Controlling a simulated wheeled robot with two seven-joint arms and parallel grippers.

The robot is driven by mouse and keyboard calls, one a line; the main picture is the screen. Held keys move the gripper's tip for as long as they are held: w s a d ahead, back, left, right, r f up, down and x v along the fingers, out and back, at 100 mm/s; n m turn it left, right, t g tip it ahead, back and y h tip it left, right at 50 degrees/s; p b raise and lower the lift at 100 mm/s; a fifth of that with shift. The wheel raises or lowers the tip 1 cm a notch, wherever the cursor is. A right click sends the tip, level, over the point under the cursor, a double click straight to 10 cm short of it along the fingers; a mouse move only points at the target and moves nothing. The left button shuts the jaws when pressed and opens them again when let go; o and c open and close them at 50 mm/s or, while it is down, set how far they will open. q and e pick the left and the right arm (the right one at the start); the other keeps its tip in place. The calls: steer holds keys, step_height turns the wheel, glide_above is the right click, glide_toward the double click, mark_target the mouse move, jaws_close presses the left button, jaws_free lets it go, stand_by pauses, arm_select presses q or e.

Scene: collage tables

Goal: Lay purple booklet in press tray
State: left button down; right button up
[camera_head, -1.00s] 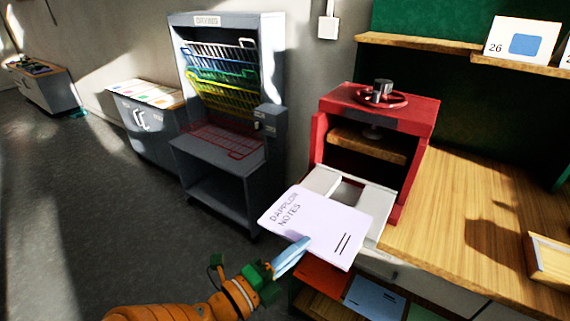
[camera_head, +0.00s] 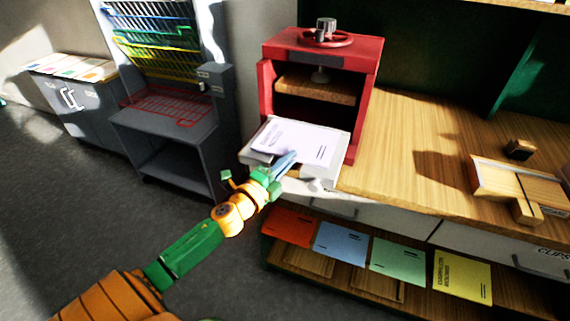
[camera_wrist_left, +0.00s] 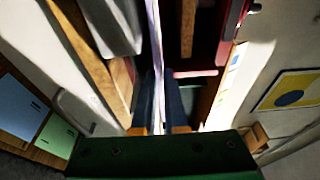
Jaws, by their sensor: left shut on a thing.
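The pale purple booklet (camera_head: 300,140) is over the white press tray (camera_head: 254,157) at the front of the red press (camera_head: 322,50). My left gripper (camera_head: 284,164) is shut on the booklet's near edge. In the left wrist view the booklet (camera_wrist_left: 155,50) shows edge-on as a thin pale strip between the fingers (camera_wrist_left: 160,115). The booklet covers much of the tray, and I cannot tell whether it touches the tray. My right gripper is not in view.
A wooden platen (camera_head: 315,87) hangs inside the press above the tray's level. Orange, blue, green and yellow booklets lie on the shelf (camera_head: 345,280) below. The counter (camera_head: 410,150) right of the press is mostly clear. A grey drying rack (camera_head: 165,130) stands left.

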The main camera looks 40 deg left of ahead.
arm_select(q)
steer(key=shift+f, duration=0.25)
steer(key=c, duration=0.9)
jaws_free()
steer(key=s+b, duration=0.1)
steer(key=s, duration=0.6)
